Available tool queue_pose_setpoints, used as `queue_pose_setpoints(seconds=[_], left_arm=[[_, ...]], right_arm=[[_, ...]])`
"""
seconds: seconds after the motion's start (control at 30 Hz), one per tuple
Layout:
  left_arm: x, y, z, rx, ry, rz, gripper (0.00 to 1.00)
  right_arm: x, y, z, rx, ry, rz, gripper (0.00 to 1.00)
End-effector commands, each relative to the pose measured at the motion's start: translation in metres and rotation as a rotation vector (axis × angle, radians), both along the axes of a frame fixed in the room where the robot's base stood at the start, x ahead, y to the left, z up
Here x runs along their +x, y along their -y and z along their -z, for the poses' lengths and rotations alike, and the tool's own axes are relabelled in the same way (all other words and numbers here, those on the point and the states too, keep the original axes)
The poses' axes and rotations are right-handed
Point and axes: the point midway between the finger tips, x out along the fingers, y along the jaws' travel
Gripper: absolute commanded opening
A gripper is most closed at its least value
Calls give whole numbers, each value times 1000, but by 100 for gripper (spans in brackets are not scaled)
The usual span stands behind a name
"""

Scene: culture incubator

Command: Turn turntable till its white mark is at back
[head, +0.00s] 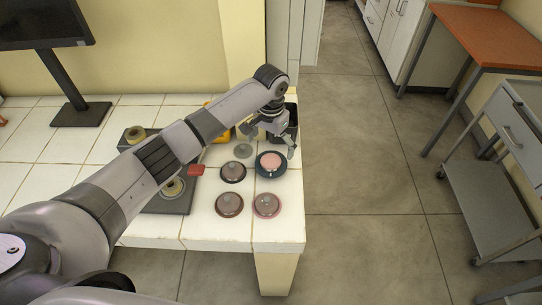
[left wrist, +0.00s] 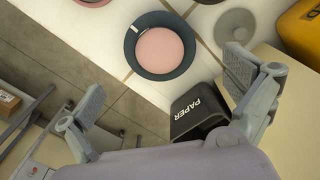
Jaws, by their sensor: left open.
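A dark slab (head: 180,206) on the white table carries a pale round part (head: 174,187) with a knob-like centre; it may be the turntable, but my left arm covers much of it. I see no white mark on it. A dark round dish (head: 264,171) with a pink disc inside sits near the table's right edge; it also shows in the left wrist view (left wrist: 132,62). My left gripper (head: 270,137) is open and empty, above and behind this dish. Its two spread fingers show in the left wrist view (left wrist: 166,80). My right gripper is out of view.
Several round knobbed lids (head: 229,205) lie in front of the dish. A grey disc (head: 243,151) lies behind it. A black bin marked PAPER (left wrist: 196,108) and a yellow container (head: 222,136) stand at the back. A monitor (head: 45,25) stands at left.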

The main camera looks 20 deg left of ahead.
Motion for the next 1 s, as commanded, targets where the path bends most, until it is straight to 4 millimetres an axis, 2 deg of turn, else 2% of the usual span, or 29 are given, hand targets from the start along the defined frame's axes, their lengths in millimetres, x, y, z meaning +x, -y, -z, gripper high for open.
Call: queue_pose_setpoints(seconds=[0.2,0.4,0.77,1.0], left_arm=[[-1,0,42,1,-3,0,100],[0,0,62,-1,0,0,100],[0,0,67,0,1,1,99],[0,0,66,0,1,1,83]], right_arm=[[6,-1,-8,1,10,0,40],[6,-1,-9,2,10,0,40],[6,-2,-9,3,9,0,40],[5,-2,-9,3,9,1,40]])
